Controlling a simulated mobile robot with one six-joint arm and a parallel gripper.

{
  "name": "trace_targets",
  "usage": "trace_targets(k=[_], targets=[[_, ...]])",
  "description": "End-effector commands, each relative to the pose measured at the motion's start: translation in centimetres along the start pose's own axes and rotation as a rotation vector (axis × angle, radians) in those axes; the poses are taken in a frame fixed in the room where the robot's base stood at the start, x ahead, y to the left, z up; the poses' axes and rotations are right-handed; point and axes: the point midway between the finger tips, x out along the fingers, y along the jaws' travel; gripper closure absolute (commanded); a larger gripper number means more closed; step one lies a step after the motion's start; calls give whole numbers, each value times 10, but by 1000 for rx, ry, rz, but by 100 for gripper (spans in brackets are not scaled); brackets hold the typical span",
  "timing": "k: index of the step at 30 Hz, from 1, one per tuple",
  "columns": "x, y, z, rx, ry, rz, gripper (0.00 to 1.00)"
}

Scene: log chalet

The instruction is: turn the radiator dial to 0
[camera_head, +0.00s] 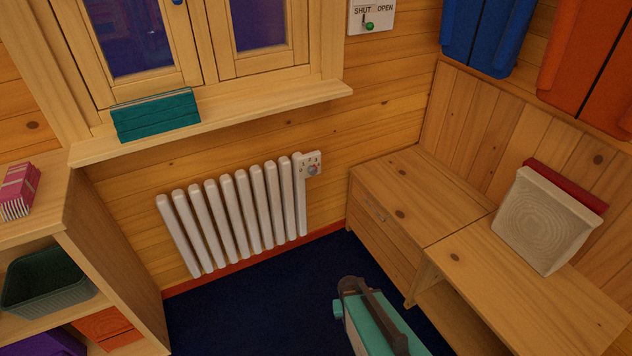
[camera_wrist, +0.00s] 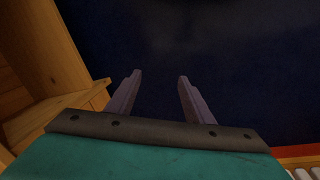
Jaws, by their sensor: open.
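The white radiator (camera_head: 229,216) with several upright columns is on the log wall under the window. Its dial (camera_head: 313,168) sits on a small pale plate at the radiator's upper right end. Marks show around the dial, but they are too small to read, and I cannot tell its setting. My gripper (camera_wrist: 156,76) is open and empty over the dark blue floor in the wrist view. In the head view my teal arm shows low in front of the bench, well below and right of the dial, and the fingers are hidden there.
A wooden bench (camera_head: 415,195) with a drawer stands right of the radiator, with a pale block (camera_head: 541,222) on it. A shelf (camera_head: 115,262) stands at left. The window sill (camera_head: 240,118) juts out above the radiator. The dark floor (camera_head: 262,306) before the radiator is clear.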

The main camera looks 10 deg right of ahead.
Motion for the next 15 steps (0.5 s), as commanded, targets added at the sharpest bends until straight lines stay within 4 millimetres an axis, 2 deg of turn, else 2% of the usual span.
trace_targets(k=[1,7,11,15], targets=[[12,4,-30,21,81,12,53],[3,21,-136,84,397,33,53],[-16,28,-198,107,598,20,53],[-44,32,-257,116,803,-15,53]])
